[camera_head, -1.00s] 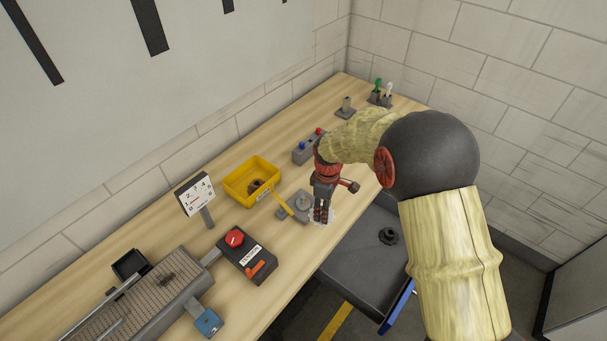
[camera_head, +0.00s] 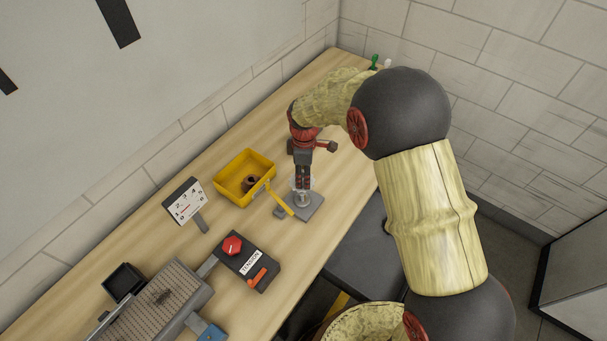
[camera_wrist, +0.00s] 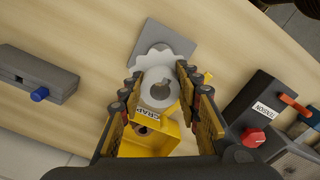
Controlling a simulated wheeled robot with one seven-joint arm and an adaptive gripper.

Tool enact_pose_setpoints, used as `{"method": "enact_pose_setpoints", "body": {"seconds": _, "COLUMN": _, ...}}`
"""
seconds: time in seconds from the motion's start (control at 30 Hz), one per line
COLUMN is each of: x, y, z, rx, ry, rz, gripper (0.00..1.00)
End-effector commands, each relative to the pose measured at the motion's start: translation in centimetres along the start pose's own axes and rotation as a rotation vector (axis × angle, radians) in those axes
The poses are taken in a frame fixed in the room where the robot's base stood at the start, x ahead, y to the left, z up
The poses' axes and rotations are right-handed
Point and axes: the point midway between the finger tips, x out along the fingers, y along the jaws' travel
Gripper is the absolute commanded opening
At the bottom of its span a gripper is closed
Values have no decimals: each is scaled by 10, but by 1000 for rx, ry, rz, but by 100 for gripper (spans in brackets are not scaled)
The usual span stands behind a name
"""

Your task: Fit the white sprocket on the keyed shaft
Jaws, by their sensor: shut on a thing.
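The white sprocket (camera_wrist: 180,67) is between my fingers in the wrist view, with its round hub and centre hole facing the camera. My gripper (camera_wrist: 158,88) is shut on its hub. In the head view my gripper (camera_head: 303,184) points down, with the pale sprocket (camera_head: 299,196) at its fingertips, over the shaft's grey base plate (camera_head: 314,210). The base plate (camera_wrist: 160,37) also shows beyond the sprocket in the wrist view. The keyed shaft is hidden by sprocket and gripper. I cannot tell whether the sprocket is around the shaft or just above it.
A yellow scrap bin (camera_head: 232,165) with a brown part inside stands close beside the base plate. A yellow lever (camera_head: 281,201) lies between them. The bench's front strip is clear.

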Motion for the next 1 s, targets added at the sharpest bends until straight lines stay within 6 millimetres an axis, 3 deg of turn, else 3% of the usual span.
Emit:
{"method": "enact_pose_setpoints", "body": {"seconds": 0.7, "x": 51, "y": 0, "z": 0, "rx": 1, "ry": 0, "rz": 0, "gripper": 5}}
{"method": "enact_pose_setpoints", "body": {"seconds": 1.0, "x": 58, "y": 0, "z": 0, "rx": 1, "ry": 0, "rz": 1, "gripper": 5}}
